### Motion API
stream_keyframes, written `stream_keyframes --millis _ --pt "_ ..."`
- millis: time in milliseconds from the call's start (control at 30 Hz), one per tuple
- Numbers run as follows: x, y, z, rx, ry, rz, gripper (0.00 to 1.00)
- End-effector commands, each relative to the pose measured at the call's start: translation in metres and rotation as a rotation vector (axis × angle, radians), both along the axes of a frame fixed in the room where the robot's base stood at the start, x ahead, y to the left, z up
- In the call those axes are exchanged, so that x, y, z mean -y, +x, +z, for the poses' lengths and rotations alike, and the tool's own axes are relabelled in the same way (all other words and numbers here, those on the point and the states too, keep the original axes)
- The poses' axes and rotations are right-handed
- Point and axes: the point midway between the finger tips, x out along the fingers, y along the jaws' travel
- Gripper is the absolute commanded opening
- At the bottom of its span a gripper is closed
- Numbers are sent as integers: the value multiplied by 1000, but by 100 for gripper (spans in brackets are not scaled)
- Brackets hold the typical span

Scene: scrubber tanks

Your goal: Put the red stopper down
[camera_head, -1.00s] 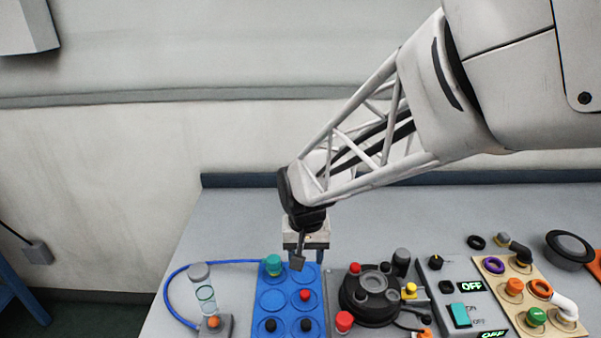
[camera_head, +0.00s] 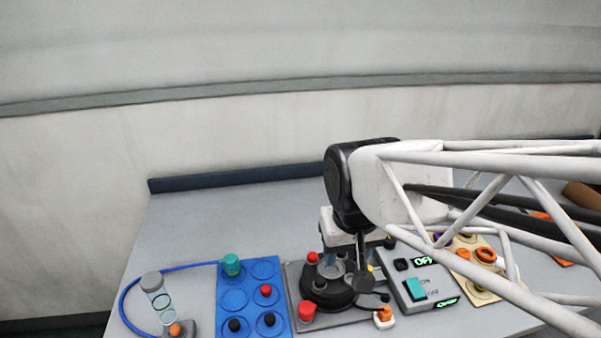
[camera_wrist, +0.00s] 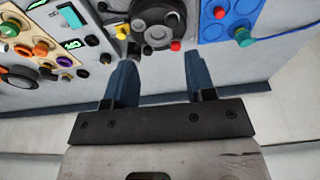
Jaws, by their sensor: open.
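Three red pieces show, and I cannot tell which is the red stopper. One small red-topped piece (camera_head: 266,290) stands in a ring of the blue tray (camera_head: 233,300), and shows in the wrist view (camera_wrist: 219,12). A second red knob (camera_head: 312,257) is at the back left of the round black unit (camera_head: 318,290), and in the wrist view (camera_wrist: 175,45). A larger red cap (camera_head: 307,311) sits at that unit's front left corner. My gripper (camera_wrist: 160,60) is open, with nothing between its blue fingers, above bare bench behind the black unit.
A teal stopper (camera_head: 231,265) and black ones (camera_head: 235,325) stand in the blue tray. A clear tube (camera_head: 158,295) with a blue hose is at left. A switch panel (camera_head: 415,285) and a board of coloured fittings (camera_head: 480,265) are at right. The bench behind the tray is clear.

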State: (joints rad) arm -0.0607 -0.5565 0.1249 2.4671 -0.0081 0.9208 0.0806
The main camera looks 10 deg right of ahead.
Motion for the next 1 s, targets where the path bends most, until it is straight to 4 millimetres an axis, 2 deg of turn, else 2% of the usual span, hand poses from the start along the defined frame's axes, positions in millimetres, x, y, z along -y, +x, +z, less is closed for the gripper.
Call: stream_keyframes --millis 100,300,1000 --pt "13 -21 7 27 -6 -6 50" --pt "22 -39 11 45 -13 -7 50" --pt "23 -41 11 47 -14 -6 50"
